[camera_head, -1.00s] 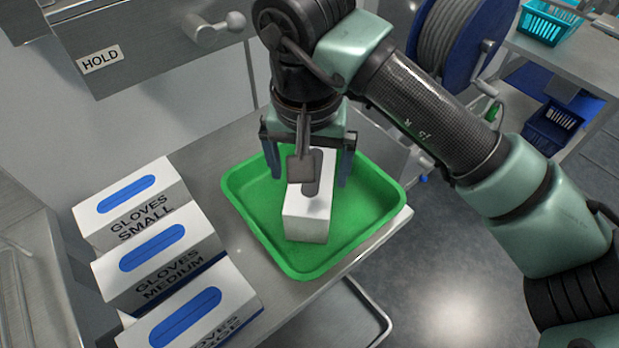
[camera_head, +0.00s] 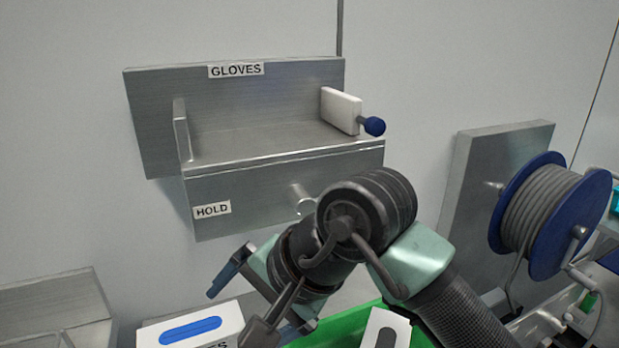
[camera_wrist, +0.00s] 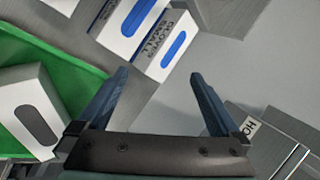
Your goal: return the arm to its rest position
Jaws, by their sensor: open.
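My gripper (camera_head: 262,296) is in the lower middle of the head view, raised in front of the steel HOLD drawer. In the wrist view my gripper (camera_wrist: 160,85) shows both blue fingers spread wide, with nothing between them. A white box with a grey oval (camera_head: 384,328) stands in the green tray (camera_head: 345,325), below and to the right of the gripper. In the wrist view the white box (camera_wrist: 22,100) and the green tray (camera_wrist: 75,85) lie at the left, apart from the fingers.
A steel shelf marked GLOVES (camera_head: 270,135) is on the wall above the HOLD drawer (camera_head: 250,195), with a blue knob (camera_head: 374,126) at its right. Glove boxes (camera_head: 190,328) stand at lower left. A blue hose reel (camera_head: 545,215) is at the right.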

